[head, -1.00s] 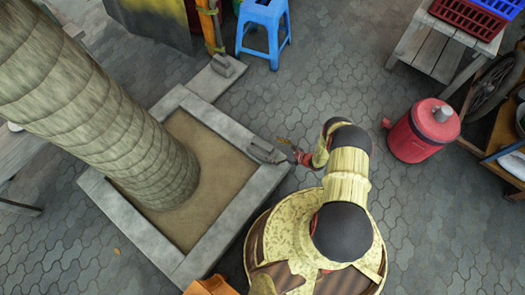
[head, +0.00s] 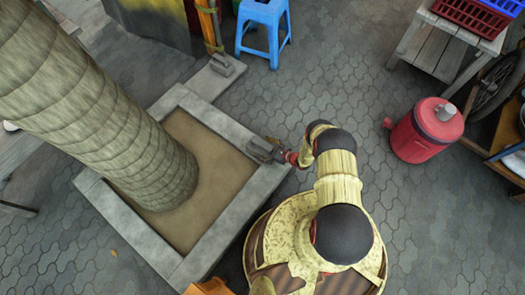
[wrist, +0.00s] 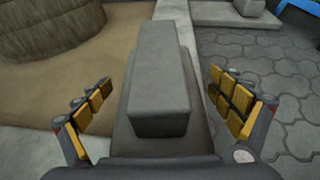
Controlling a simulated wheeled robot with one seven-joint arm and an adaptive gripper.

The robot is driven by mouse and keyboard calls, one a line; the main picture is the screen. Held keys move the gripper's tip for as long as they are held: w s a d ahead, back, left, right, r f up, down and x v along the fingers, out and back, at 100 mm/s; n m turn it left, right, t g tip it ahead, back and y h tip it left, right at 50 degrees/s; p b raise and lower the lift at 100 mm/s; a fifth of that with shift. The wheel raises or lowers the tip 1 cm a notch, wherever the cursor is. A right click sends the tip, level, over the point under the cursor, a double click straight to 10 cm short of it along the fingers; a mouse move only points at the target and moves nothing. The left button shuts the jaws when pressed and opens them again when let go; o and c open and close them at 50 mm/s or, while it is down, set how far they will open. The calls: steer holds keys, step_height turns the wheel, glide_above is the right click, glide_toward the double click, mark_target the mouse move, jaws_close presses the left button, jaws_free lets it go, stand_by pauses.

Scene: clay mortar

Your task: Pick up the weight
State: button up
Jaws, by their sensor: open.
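The weight looks to be a long grey block (wrist: 160,75) lying on the stone rim of the planter. In the wrist view it runs away from me, between the two spread fingers. My gripper (wrist: 160,92) is open, with yellow-padded fingers left and right of the block and a visible gap on each side. In the head view my gripper (head: 277,150) is at the rim's right corner, over the near end of the block (head: 260,147), which it partly hides.
A thick tree trunk (head: 100,110) rises from the sandy planter (head: 225,170). Another grey block (head: 222,65) lies beyond it. A blue stool (head: 263,25), a red drum (head: 425,132) and a wooden table (head: 440,45) stand around. Paving between them is clear.

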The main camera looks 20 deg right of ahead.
steer(key=shift+c, duration=0.6)
steer(key=c, duration=2)
steer(key=shift+w+r, duration=0.2)
steer(key=shift+r, duration=0.05)
steer(key=shift+c, duration=0.2)
